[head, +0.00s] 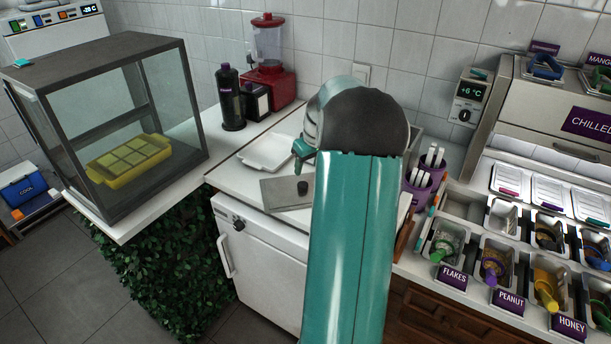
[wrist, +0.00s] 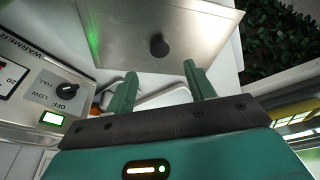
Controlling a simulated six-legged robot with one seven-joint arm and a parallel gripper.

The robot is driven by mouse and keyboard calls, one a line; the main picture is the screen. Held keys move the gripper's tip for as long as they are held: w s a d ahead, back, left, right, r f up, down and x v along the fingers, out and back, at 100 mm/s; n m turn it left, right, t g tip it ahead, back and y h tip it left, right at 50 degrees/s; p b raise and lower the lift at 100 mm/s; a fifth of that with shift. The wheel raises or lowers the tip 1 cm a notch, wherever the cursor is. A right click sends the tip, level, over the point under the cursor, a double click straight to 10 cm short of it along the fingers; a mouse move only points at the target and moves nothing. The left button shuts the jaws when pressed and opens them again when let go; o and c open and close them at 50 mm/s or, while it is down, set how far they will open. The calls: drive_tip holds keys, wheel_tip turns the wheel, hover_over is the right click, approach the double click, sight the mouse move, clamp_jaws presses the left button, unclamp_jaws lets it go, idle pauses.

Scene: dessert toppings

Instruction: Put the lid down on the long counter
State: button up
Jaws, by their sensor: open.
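The lid (head: 280,199) is a flat grey metal plate with a black knob. It lies on the white long counter (head: 231,176), close to the front edge above a white cabinet door. My gripper (head: 299,166) is just above and behind the lid, partly hidden by my arm. In the wrist view my gripper (wrist: 162,84) has its two green fingers apart with nothing between them. The lid (wrist: 193,30) with its knob is beyond the fingertips there, apart from them. My arm hides the lid's right end in the head view.
A white tray (head: 268,153) sits behind the lid. A glass case (head: 115,120) with a yellow tray stands at left. A black bottle (head: 231,98) and red blender (head: 270,77) stand at the back. Topping bins (head: 496,262) are at right. A warmer panel (wrist: 52,95) shows in the wrist view.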

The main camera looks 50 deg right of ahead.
drive_tip(key=w+a+r+n, duration=0.1)
drive_tip(key=a+r, duration=0.3)
drive_tip(key=a, duration=0.5)
drive_tip(key=a+r, duration=0.5)
drive_tip(key=a, duration=0.5)
drive_tip(key=w+a+r+n, duration=0.1)
drive_tip(key=a+r, duration=0.3)
drive_tip(key=a, duration=0.5)
drive_tip(key=s+a+t, duration=0.1)
drive_tip(key=s+a, duration=0.6)
drive_tip(key=a, duration=0.3)
drive_tip(key=s+a+n+t+y, duration=0.1)
drive_tip(key=s+a, duration=0.6)
drive_tip(key=a, duration=0.3)
drive_tip(key=shift+s+a+t, duration=0.2)
drive_tip(key=shift+s+t, duration=0.1)
drive_tip(key=shift+s, duration=0.1)
drive_tip(key=shift+c, duration=0.4)
drive_tip(key=c, duration=0.3)
